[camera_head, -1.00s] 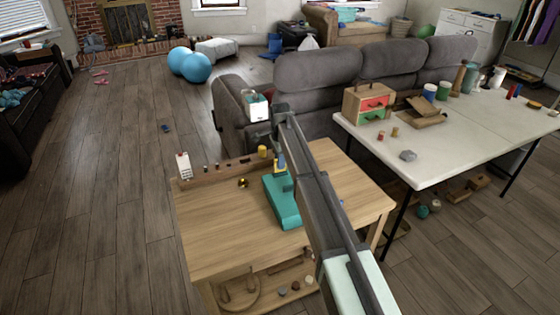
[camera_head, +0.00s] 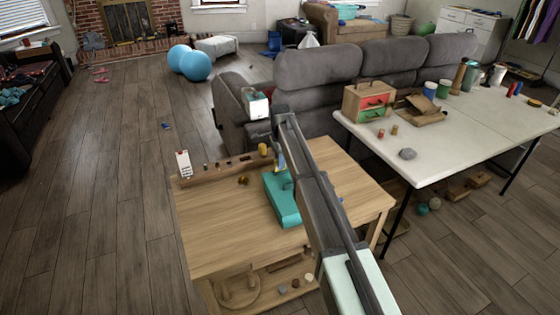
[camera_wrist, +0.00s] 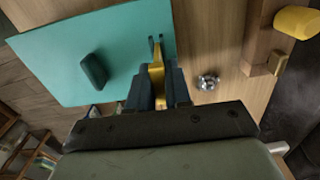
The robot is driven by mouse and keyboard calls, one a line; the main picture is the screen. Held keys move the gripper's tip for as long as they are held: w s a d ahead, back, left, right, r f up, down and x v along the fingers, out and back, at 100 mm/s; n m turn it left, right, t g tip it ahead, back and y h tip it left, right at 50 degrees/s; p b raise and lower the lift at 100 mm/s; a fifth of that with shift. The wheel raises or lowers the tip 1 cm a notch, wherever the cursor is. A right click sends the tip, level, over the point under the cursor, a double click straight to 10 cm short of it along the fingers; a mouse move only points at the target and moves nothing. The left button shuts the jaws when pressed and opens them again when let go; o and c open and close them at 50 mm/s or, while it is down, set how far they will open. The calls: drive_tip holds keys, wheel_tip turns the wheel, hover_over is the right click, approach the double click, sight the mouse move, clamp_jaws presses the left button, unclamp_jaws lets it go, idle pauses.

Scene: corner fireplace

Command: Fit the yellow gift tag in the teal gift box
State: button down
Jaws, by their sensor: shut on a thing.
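The teal gift box (camera_head: 282,208) sits on the wooden table; its flat teal face also fills the upper left of the wrist view (camera_wrist: 60,55). That face has a raised dark teal block and small dark slits near its right edge. My gripper (camera_wrist: 158,90) is shut on the yellow gift tag (camera_wrist: 157,68), which points toward the slits. The tag's far end is at or very near the slits; I cannot tell whether it is inside. In the head view my arm hides much of the gripper and tag.
A wooden ledge (camera_head: 225,167) with small items runs along the table's back edge. A yellow cylinder (camera_wrist: 298,22) and a round metal piece (camera_wrist: 208,81) lie right of the box in the wrist view. The table's left front is clear.

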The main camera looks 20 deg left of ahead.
drive_tip(key=shift+f, duration=0.35)
drive_tip(key=c, duration=1)
unclamp_jaws()
drive_tip(key=shift+d+r, duration=0.1)
drive_tip(key=shift+r, duration=6.85)
